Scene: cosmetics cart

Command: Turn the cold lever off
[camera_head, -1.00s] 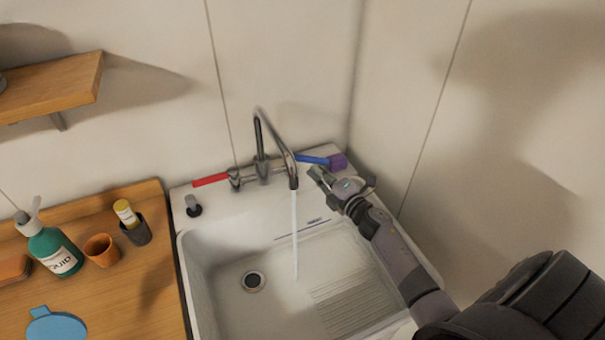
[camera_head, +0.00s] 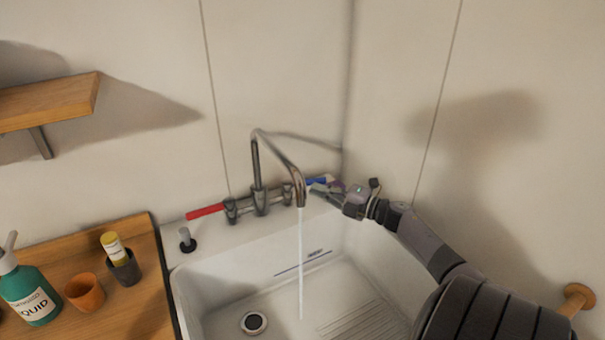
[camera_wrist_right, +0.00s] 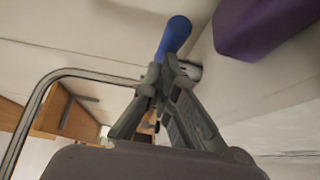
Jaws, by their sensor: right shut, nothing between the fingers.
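The cold lever is the blue handle (camera_head: 318,181) on the right side of the faucet (camera_head: 260,198). In the right wrist view the blue lever (camera_wrist_right: 176,36) stands just beyond the fingertips. My right gripper (camera_head: 318,188) is shut and empty, with its tips at or very close to the lever; I cannot tell whether they touch. It also shows in the right wrist view (camera_wrist_right: 160,75). The red lever (camera_head: 205,212) points left from the faucet. A stream of water (camera_head: 300,265) runs from the spout into the sink. My left gripper is not in view.
A purple object (camera_wrist_right: 262,22) lies beside the blue lever near the wall. The white sink (camera_head: 212,279) is below the faucet. A wooden counter (camera_head: 135,318) at left holds a green bottle (camera_head: 30,295), an orange cup (camera_head: 85,293) and a dark cup (camera_head: 125,269).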

